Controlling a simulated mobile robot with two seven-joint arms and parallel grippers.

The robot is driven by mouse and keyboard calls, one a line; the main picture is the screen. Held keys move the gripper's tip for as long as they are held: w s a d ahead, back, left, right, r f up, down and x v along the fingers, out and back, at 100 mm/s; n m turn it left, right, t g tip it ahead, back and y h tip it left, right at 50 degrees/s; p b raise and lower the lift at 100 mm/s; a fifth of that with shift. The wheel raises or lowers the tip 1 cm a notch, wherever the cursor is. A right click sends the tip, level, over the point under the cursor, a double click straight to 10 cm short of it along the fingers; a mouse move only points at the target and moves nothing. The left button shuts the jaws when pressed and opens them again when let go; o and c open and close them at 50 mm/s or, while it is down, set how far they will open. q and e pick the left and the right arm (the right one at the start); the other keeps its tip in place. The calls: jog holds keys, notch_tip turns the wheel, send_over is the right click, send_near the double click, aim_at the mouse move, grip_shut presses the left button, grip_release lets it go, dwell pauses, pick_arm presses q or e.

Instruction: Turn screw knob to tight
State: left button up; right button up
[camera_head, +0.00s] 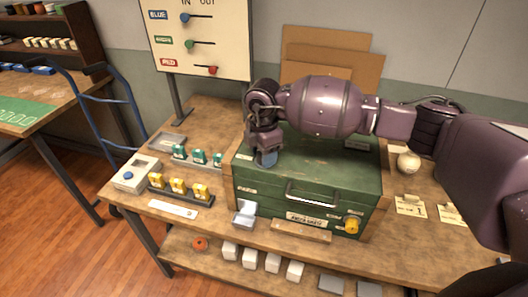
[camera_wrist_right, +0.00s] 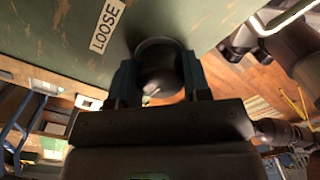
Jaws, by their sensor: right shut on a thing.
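A round dark screw knob (camera_wrist_right: 160,68) sits on the top of the green box (camera_head: 320,172), near its left front corner. My right gripper (camera_head: 266,158) reaches down from the right over the box. In the right wrist view its two fingers (camera_wrist_right: 157,80) are shut on the knob, one on each side. A white label reading LOOSE (camera_wrist_right: 107,25) lies on the green surface beside the knob. The arm hides most of the knob in the head view, so its turn cannot be told. My left gripper is not in the head view.
The box front has a metal handle (camera_head: 318,192) and a yellow knob (camera_head: 352,224). Yellow blocks (camera_head: 177,186) and teal blocks (camera_head: 198,156) stand in racks to the left. A sign board (camera_head: 200,38) rises behind. A pale ball (camera_head: 408,162) lies right of the box.

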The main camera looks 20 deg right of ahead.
jog(key=shift+m, duration=0.3)
jog(key=o, duration=0.9)
jog(key=shift+o, duration=0.2)
notch_tip(320, 180, up, 10)
jog(key=shift+w+f+b, duration=0.1)
jog(key=shift+f+b, duration=0.1)
jog(key=shift+b, duration=0.3)
jog(key=shift+r, duration=0.65)
jog(key=shift+f, duration=0.1)
